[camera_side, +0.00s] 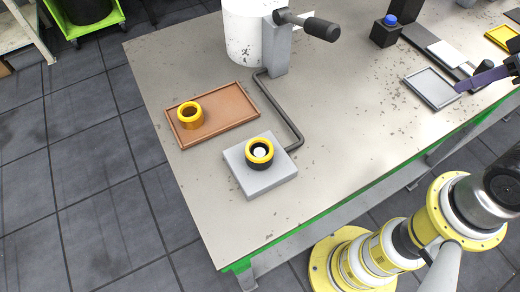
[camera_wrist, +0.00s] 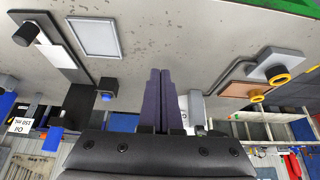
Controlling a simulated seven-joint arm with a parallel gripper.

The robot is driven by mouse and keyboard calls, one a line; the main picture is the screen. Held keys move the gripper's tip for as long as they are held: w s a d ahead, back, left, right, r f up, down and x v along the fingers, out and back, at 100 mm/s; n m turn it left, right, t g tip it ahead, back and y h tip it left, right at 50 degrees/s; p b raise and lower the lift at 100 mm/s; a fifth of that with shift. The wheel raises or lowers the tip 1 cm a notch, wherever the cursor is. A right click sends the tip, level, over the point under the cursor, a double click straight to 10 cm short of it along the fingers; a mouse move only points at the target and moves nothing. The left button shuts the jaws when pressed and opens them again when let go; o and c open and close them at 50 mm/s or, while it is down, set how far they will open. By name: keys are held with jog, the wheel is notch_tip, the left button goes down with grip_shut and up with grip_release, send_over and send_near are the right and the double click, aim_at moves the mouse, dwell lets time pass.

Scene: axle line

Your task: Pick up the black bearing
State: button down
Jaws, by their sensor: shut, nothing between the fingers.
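A black ring with a yellow upper rim (camera_side: 260,163), which looks like the black bearing, sits around a pale post on a light grey square block (camera_side: 278,179). It also shows small at the right of the wrist view (camera_wrist: 280,78). A yellow-orange ring (camera_side: 189,115) stands in the copper-brown tray (camera_side: 232,110) behind it to the left. My gripper (camera_side: 459,88) is at the right edge of the side view, near the grey tray and far from both rings. Its dark purple fingers (camera_wrist: 160,73) are together, with nothing between them.
A white cylinder (camera_side: 243,35) with a lever press stands at the back, and a bent dark rod (camera_side: 285,115) runs from it past the grey block. A grey tray (camera_side: 431,89) and a black box with a blue button (camera_side: 385,32) are at right. The table middle is clear.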

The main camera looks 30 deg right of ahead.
jog(key=shift+c, duration=0.5)
grip_release()
